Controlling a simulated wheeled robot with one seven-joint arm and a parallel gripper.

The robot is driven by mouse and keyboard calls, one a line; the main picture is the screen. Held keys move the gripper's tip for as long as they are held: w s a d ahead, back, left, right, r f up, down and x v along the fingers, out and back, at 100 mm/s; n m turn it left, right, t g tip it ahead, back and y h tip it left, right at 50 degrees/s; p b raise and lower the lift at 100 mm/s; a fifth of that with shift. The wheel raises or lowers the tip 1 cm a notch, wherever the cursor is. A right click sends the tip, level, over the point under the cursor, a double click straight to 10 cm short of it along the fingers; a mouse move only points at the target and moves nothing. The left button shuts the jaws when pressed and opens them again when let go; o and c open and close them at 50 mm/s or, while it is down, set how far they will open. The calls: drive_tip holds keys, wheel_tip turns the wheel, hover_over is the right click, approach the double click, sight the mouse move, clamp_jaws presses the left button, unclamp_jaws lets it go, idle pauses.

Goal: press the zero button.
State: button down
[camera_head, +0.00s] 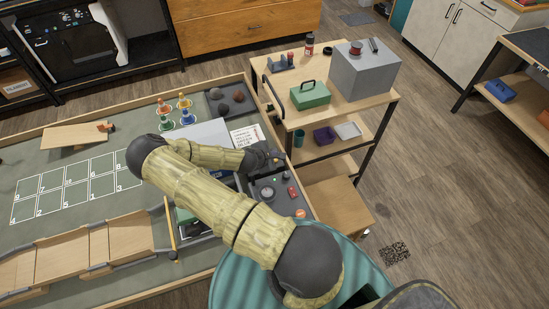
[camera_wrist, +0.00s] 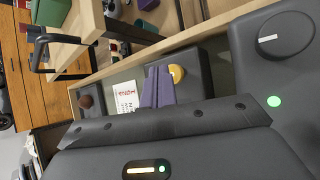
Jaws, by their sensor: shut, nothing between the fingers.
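My gripper (camera_wrist: 158,70) is shut and empty, its two purple fingers side by side in the wrist view. A round yellow button (camera_wrist: 177,73) sits on a dark grey box (camera_wrist: 198,58) just right of the fingertips and is partly hidden by them. I see no label on it, so I cannot tell if it is the zero button. I cannot tell whether the fingers touch it. In the head view my gripper (camera_head: 277,157) is over the right side of the large table, near the box.
A dark panel has a knob (camera_wrist: 285,38) with a white mark and a green light (camera_wrist: 273,101). In the head view it also carries a red piece (camera_head: 292,192) and an orange button (camera_head: 300,213). A printed card (camera_wrist: 125,95) lies nearby. A wooden cart (camera_head: 380,98) stands close behind.

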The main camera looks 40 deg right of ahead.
drive_tip(key=shift+r, duration=0.3)
drive_tip(key=shift+r+p, duration=1.9)
drive_tip(key=shift+r, duration=0.65)
